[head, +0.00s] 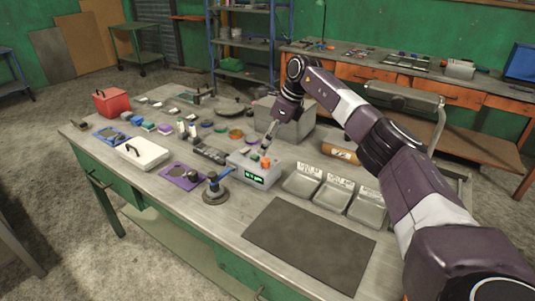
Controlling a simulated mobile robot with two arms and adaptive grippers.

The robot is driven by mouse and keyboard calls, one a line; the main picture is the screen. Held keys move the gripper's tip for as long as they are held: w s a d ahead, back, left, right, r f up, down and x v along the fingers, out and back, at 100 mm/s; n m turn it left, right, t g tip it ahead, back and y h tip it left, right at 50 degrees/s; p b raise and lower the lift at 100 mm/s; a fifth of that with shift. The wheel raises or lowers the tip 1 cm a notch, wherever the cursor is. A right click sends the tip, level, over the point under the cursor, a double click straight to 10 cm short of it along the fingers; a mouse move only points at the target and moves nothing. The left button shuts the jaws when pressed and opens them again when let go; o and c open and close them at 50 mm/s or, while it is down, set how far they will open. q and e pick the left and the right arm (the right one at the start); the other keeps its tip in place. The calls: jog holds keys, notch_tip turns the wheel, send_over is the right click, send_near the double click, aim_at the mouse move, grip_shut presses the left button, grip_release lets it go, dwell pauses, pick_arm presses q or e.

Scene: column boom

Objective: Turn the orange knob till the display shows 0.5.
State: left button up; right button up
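The grey instrument box (239,169) stands near the middle of the workbench. A small green-lit display (253,178) is on its front; its digits are too small to read. The orange knob (266,162) is on top of the box, partly hard to make out. My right gripper (266,151) comes down from above, with its fingertips at or just above the top of the box, close to the knob. Whether the fingers touch or close on the knob cannot be told. My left gripper is not in view.
Three metal trays (302,187) stand right of the box. A blue-handled tool on a round base (215,190) stands at its front left. A dark mat (310,243) lies bare in front. A grey bin (297,128) and a brown cylinder (340,152) are behind.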

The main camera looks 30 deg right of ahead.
aim_at(268, 160)
notch_tip(268, 160, up, 4)
jog(key=shift+r, duration=0.25)
jog(key=shift+s+f, duration=0.1)
jog(key=shift+f, duration=0.05)
dwell(0.4)
